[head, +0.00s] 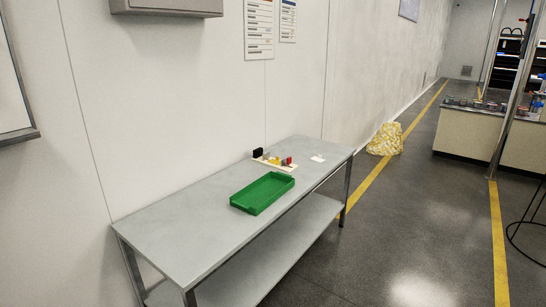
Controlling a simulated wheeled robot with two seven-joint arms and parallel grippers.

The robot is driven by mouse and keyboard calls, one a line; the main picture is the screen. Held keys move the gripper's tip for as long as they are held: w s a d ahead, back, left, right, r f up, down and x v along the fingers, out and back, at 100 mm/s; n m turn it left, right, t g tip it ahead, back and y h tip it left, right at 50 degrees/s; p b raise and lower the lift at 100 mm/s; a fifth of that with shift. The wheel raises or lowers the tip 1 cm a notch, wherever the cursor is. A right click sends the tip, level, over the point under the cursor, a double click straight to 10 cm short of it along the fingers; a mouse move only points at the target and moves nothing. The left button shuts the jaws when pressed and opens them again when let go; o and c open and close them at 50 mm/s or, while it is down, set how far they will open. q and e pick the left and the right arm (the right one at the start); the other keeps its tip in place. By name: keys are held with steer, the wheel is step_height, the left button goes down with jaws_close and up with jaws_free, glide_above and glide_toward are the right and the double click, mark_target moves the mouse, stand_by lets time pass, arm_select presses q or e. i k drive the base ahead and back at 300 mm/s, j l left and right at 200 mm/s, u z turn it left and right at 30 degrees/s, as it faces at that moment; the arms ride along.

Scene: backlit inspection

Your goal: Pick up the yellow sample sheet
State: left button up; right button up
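A small yellow piece (275,161) stands among small items at the far end of the grey table (185,225), behind the green tray. It is too small to tell whether it is the yellow sample sheet. A black piece (258,153) stands to its left and a red piece (287,161) to its right. They appear to stand on a pale board (291,167). Neither of my grippers is in view.
A green open tray (262,194) lies on the table and looks empty. A small white item (318,158) lies at the right. The table's left half is bare. A crumpled yellow-and-white bag (386,140) sits on the floor by the wall. A counter (470,135) stands at right.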

mark_target(273, 162)
steer(key=i+l+z, duration=0.2)
steer(key=i+z, duration=0.15)
steer(key=i, duration=0.15)
steer(key=i+l+z, duration=0.1)
steer(key=i+z, duration=0.25)
steer(key=i, duration=0.15)
steer(key=i+z, duration=0.4)
steer(key=i+j, duration=0.05)
